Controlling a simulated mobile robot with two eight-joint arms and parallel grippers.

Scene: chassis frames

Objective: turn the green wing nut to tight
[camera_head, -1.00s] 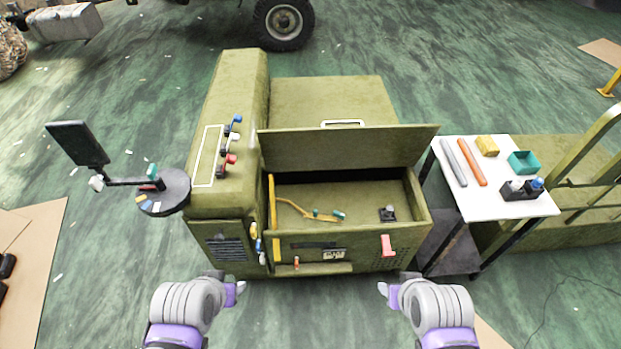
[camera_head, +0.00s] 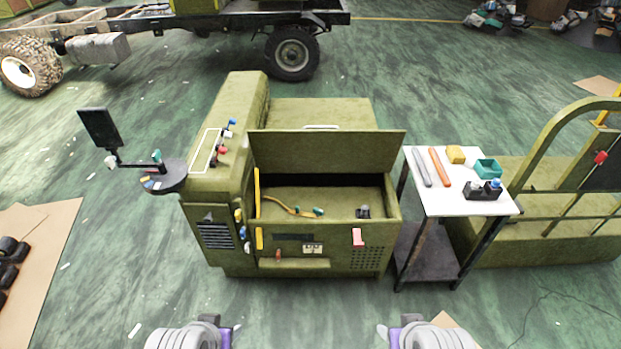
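A small green-teal piece (camera_head: 157,155) stands at the round dark disc (camera_head: 172,178) on the left side of the olive cabinet (camera_head: 230,180). Another small green-teal piece (camera_head: 318,212) lies at the end of a yellow cable inside the cabinet's open compartment. Both are too small for me to tell which is the wing nut or how tight it is. My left gripper (camera_head: 234,334) and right gripper (camera_head: 384,333) are at the bottom edge, apart from the cabinet and mostly cut off. Nothing shows held in them; their finger gap is unclear.
A raised lid (camera_head: 325,150) stands behind the compartment. A dark screen (camera_head: 100,128) sticks out on an arm at the left. A white-topped table (camera_head: 450,205) with tools and a teal bin stands close on the right. Green floor (camera_head: 300,300) in front is clear.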

